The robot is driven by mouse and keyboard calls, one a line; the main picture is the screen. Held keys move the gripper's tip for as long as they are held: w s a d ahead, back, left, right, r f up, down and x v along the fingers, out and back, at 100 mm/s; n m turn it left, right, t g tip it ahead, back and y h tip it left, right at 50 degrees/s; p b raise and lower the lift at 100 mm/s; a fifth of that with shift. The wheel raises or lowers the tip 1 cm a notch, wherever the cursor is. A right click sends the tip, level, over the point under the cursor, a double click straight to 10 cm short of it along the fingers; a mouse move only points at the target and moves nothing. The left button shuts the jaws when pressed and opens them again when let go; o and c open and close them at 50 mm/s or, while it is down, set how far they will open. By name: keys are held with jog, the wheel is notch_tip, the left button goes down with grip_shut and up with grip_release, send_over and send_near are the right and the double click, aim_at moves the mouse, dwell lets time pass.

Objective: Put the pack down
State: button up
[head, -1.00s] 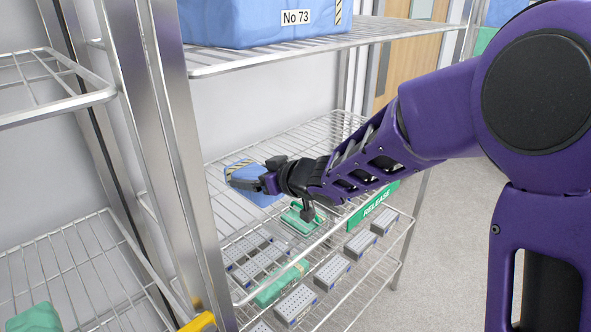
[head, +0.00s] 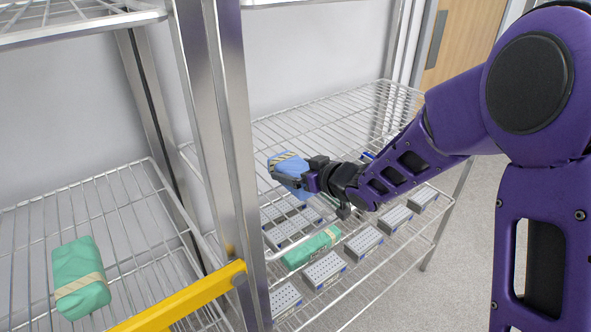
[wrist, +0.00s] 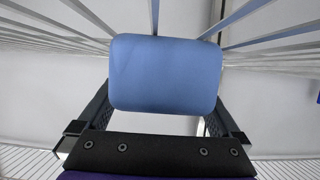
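A blue pack (head: 290,170) with a striped yellow-black tape is held at the end of my arm, over the wire shelf (head: 330,112) on the right rack. My gripper (head: 303,181) is shut on it. In the wrist view the blue pack (wrist: 165,73) fills the space between the two fingers of my gripper (wrist: 163,115). Wire bars show around the pack there. I cannot tell whether its underside touches the shelf wires.
A lower shelf holds several grey perforated boxes (head: 363,243) and a green pack (head: 311,248). Another green pack (head: 82,277) lies on the left rack. A steel post (head: 238,150) and a yellow bar (head: 185,300) stand close on the left. The shelf's back part is bare.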

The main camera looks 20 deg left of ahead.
jog(key=shift+r, duration=0.1)
jog(key=shift+s+d+r, duration=0.15)
jog(key=shift+d+r, duration=0.05)
jog(key=shift+d, duration=0.15)
jog(key=p+v, duration=0.1)
jog(key=v, duration=1)
jog(key=shift+s+f+p, duration=0.1)
jog(key=shift+s+p, duration=0.05)
jog(key=shift+p, duration=0.25)
